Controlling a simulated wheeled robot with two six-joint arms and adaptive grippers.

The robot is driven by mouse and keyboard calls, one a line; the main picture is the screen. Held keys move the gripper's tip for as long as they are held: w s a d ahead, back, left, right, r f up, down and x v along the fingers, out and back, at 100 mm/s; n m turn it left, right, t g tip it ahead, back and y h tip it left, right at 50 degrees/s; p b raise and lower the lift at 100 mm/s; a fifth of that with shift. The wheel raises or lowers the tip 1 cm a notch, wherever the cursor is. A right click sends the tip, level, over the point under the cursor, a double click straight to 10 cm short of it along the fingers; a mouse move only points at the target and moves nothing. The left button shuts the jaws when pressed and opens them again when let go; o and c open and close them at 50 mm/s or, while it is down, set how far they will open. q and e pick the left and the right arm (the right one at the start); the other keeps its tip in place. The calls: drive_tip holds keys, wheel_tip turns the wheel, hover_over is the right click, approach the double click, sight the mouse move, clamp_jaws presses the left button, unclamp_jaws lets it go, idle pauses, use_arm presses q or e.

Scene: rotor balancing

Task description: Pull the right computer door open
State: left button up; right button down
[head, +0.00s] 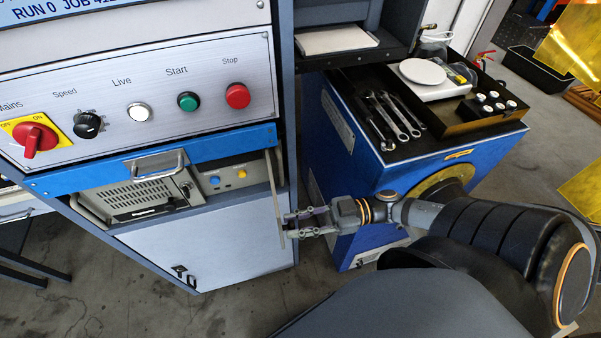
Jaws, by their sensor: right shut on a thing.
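The right computer door (274,190) is a thin pale panel, seen almost edge-on at the right side of the computer bay. It stands swung outward from the cabinet, and the bay behind it shows. The exact contact at the fingertips is small and hard to see. My left gripper is out of view.
Above the bay are a blue strip with a metal handle (158,164) and a control panel (130,90) with a red switch and buttons. A blue tool cabinet (350,190) stands close behind my right gripper, bearing wrenches and a scale. Grey floor lies in front.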

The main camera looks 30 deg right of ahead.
drive_tip(key=shift+f, duration=0.1)
drive_tip(key=c, duration=1.1)
unclamp_jaws()
